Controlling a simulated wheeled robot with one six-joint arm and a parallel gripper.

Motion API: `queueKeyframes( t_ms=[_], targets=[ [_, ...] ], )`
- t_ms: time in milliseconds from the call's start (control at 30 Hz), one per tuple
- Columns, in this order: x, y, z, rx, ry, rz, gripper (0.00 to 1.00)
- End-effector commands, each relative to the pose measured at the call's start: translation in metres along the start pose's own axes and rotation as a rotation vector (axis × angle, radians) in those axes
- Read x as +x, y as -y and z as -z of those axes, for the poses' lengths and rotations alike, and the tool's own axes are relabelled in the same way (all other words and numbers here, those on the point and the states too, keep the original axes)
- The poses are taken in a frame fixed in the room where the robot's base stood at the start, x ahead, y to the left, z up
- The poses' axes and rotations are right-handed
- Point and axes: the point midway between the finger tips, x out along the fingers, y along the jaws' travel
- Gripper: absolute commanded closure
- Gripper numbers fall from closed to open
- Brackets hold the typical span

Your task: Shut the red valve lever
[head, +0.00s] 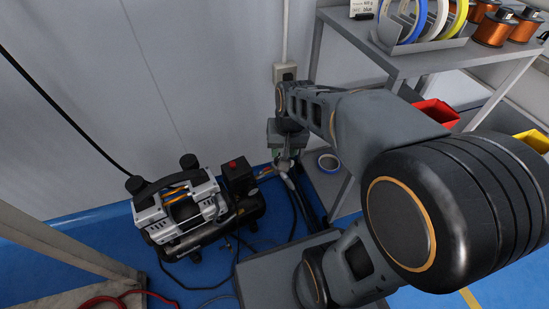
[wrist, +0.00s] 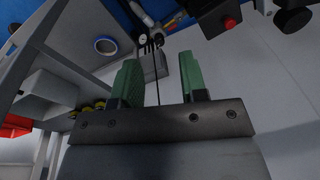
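My gripper (wrist: 161,78) shows in the wrist view with its two green fingers wide apart and nothing held between them. In the head view my gripper (head: 284,150) hangs by the wall, to the right of the black and silver air compressor (head: 185,209). Small brass and reddish fittings (wrist: 176,18) and a round gauge (wrist: 142,37) show beyond the fingertips in the wrist view. I cannot clearly make out the red valve lever or its angle; it is too small or partly hidden. Fittings (head: 266,172) also show just left of my gripper in the head view.
A red button sits on the compressor's black box (head: 236,176). A blue tape roll (head: 328,162) lies on a low shelf. A grey shelf (head: 400,65) with spools stands at the right. Cables and hoses cross the blue floor. A wall outlet (head: 285,71) is above.

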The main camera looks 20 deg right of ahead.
Motion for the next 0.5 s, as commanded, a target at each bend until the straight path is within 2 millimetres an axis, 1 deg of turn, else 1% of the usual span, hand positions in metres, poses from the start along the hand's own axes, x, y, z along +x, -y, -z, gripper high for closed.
queueKeyframes(
  t_ms=[33, 133, 200, 267, 300, 400, 500],
  targets=[
    [0.001, 0.002, 0.022, 0.077, 0.042, 0.007, 0.6],
    [0.015, 0.004, 0.062, 0.244, 0.111, 0.024, 0.6],
    [0.03, 0.003, 0.087, 0.357, 0.16, 0.033, 0.6],
    [0.046, 0.001, 0.107, 0.452, 0.199, 0.04, 0.6],
    [0.057, -0.001, 0.118, 0.51, 0.224, 0.042, 0.6],
    [0.085, -0.005, 0.141, 0.643, 0.283, 0.047, 0.6],
    [0.113, -0.01, 0.155, 0.751, 0.333, 0.049, 0.6]
  ],
)
